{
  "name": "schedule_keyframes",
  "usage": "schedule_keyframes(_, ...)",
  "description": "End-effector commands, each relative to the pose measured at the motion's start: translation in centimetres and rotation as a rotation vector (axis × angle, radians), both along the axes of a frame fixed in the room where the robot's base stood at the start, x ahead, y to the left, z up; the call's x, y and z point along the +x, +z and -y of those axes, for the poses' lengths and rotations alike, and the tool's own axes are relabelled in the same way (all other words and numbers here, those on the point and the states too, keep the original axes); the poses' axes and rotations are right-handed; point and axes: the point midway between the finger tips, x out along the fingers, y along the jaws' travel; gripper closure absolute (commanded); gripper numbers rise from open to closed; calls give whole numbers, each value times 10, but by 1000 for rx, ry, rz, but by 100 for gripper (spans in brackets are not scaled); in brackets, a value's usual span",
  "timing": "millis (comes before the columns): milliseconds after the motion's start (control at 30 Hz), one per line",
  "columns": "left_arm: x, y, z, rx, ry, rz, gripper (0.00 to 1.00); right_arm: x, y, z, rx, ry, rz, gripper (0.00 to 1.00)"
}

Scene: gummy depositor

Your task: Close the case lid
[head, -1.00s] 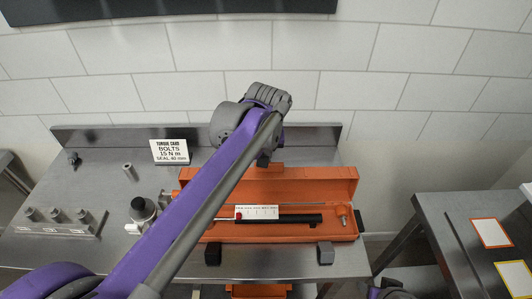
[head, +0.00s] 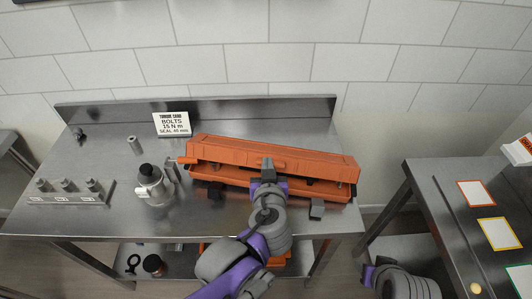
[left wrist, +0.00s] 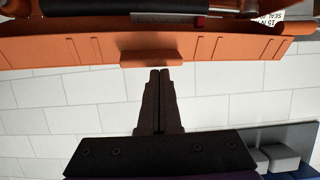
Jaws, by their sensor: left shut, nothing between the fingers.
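The orange case (head: 345,195) lies on the steel table, set at a slight slant. Its ribbed lid (head: 215,148) leans forward over it, partly lowered, with a gap along the front. Parts of the contents show in the gap, but most are hidden. My left gripper (head: 267,163) is shut and empty, over the middle of the lid's front face. In the left wrist view its shut fingertips (left wrist: 159,72) are close to an orange tab (left wrist: 152,58) on the case; I cannot tell whether they touch.
Dark blocks (head: 317,208) stand in front of the case. A metal canister (head: 152,185) stands close to its left end, and a bolt rack (head: 66,190) farther left. A sign (head: 172,124) stands behind. A second table (head: 435,185) is at the right.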

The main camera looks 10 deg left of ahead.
Motion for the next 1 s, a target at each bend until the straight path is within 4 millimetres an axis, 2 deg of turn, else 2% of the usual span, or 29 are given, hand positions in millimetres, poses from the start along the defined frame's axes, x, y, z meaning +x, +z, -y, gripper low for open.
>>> schedule_keyframes(33,-9,-12,3,11,-3,36,100,-4,-10,0,0,0,-7,50)
schedule_keyframes(367,-38,-45,11,90,1,317,100,-17,-53,0,0,0,-33,50)
schedule_keyframes(1000,-39,-42,10,88,4,311,100,-17,-51,0,0,0,-32,50)
